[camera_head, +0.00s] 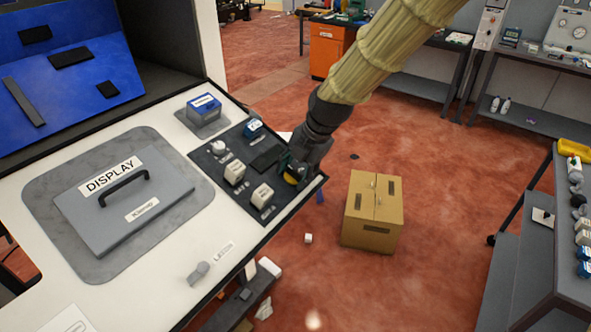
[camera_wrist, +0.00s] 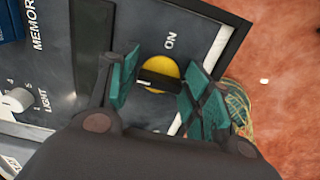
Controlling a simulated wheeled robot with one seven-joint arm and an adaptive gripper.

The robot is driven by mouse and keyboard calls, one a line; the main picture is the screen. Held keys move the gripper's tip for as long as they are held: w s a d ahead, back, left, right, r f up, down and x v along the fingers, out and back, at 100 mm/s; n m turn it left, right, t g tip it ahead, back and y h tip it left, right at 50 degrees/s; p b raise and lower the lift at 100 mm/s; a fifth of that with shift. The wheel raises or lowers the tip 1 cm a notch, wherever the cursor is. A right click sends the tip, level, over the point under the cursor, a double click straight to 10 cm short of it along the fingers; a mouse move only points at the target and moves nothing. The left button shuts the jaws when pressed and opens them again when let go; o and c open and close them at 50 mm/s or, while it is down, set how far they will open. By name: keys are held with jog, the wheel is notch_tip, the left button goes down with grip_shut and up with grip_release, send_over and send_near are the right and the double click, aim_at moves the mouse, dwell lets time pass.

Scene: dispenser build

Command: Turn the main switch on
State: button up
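The main switch (camera_wrist: 161,74) is a round yellow knob with a dark bar across it, on the dark panel beside a white "ON" label. In the wrist view my gripper (camera_wrist: 155,88) is open, with one green-padded finger on each side of the knob. The fingers stand apart from the knob's sides as far as I can see. In the head view my gripper (camera_head: 297,168) is over the right end of the panel and mostly covers the yellow switch (camera_head: 291,179).
The dark panel (camera_head: 272,206) also bears white blocks (camera_head: 262,196), a blue block (camera_head: 254,128) and a white knob (camera_head: 218,147). A grey lid marked "DISPLAY" (camera_head: 165,190) lies to the left. A cardboard box (camera_head: 373,213) stands on the floor beyond the table edge.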

jog(key=shift+s+r, duration=0.2)
jog(key=shift+s, duration=0.05)
jog(key=c, duration=0.5)
jog(key=shift+o, duration=0.2)
jog(key=shift+w+f, duration=0.1)
jog(key=m, duration=0.3)
jog(key=shift+m, duration=0.4)
jog(key=m, duration=0.4)
jog(key=shift+m, duration=0.3)
jog(key=m, duration=0.5)
jog(key=shift+w+r+m, duration=0.1)
jog(key=shift+r+m, duration=0.05)
jog(key=shift+m, duration=1)
jog(key=shift+w+r+m, duration=0.1)
jog(key=shift+m, duration=1.05)
